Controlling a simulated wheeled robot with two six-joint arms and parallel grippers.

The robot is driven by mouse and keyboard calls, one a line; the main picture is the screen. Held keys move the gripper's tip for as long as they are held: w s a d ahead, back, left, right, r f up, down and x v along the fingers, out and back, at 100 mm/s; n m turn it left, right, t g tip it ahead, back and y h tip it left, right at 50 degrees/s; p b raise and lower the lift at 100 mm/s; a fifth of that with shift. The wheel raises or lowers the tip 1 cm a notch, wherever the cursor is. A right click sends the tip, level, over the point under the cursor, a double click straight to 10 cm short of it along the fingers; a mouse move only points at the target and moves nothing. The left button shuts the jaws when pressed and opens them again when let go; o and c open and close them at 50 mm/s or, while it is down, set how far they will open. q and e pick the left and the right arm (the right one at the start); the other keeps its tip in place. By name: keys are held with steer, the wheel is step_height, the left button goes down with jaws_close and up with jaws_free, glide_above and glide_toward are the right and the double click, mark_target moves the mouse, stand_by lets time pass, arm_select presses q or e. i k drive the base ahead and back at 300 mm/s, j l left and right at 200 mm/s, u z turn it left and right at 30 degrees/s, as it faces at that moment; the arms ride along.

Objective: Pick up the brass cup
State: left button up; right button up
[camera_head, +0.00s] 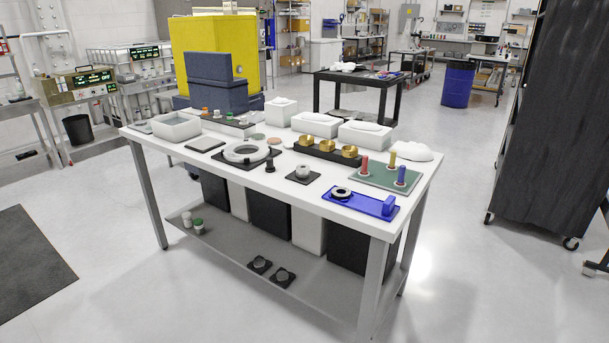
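Three small brass cups sit in a row in a black holder (333,156) near the middle of the white table (228,178). The left brass cup (306,141), the middle brass cup (327,146) and the right brass cup (350,151) look alike and upright. Which of them the task means cannot be told from the view. Neither of my grippers shows in the head view.
A green board (378,176) with coloured pegs and a blue tray (354,204) lie right and front of the cups. White boxes (315,124) stand close behind them. A ring fixture (246,153) is to the left. A dark cabinet (550,120) stands right of the table.

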mark_target(325, 146)
steer(key=i+j+z, duration=0.1)
steer(key=z, duration=0.6)
steer(key=i+j+z, duration=0.25)
steer(key=j, duration=0.25)
steer(key=i+j+z, duration=0.2)
steer(key=j, duration=0.35)
steer(key=j+z, duration=0.25)
steer(key=j, duration=0.25)
steer(key=j+z, duration=0.2)
steer(key=j, duration=0.4)
steer(key=i, duration=0.05)
